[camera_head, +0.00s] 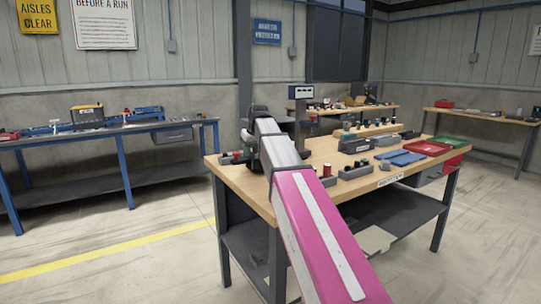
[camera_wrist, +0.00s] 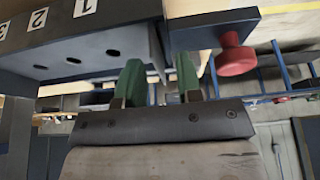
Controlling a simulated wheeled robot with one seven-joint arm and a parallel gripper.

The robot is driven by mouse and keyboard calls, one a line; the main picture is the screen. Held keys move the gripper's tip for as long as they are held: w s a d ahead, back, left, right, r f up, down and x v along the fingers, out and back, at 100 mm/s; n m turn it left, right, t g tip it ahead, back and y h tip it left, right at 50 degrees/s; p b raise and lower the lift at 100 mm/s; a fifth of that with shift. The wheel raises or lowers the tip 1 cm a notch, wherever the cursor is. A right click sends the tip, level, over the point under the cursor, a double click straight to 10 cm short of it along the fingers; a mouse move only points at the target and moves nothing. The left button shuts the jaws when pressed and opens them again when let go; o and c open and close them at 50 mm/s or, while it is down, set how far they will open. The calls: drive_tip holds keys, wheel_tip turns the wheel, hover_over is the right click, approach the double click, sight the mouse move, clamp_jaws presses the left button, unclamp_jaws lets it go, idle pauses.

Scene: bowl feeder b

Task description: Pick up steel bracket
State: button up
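In the wrist view, my gripper (camera_wrist: 161,75) has two green fingers standing apart with a gap between them, so it is open. A thin grey plate-like part (camera_wrist: 157,55) shows in and just beyond the gap; I cannot tell whether it is the steel bracket or part of the fixture. The fingers do not clearly touch it. In the head view my arm covers the gripper and the spot it works at, at the left end of the wooden workbench (camera_head: 262,205). I cannot make out the steel bracket for certain in either view.
A dark numbered block with holes (camera_wrist: 75,55) lies close to the fingers, beside a dark plate with a red knob (camera_wrist: 236,57). Green (camera_head: 449,140) and red (camera_head: 427,148) trays and a blue item (camera_head: 400,157) sit at the bench's right. Floor at left is clear.

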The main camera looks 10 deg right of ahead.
clamp_jaws()
drive_tip(key=shift+r, duration=0.1)
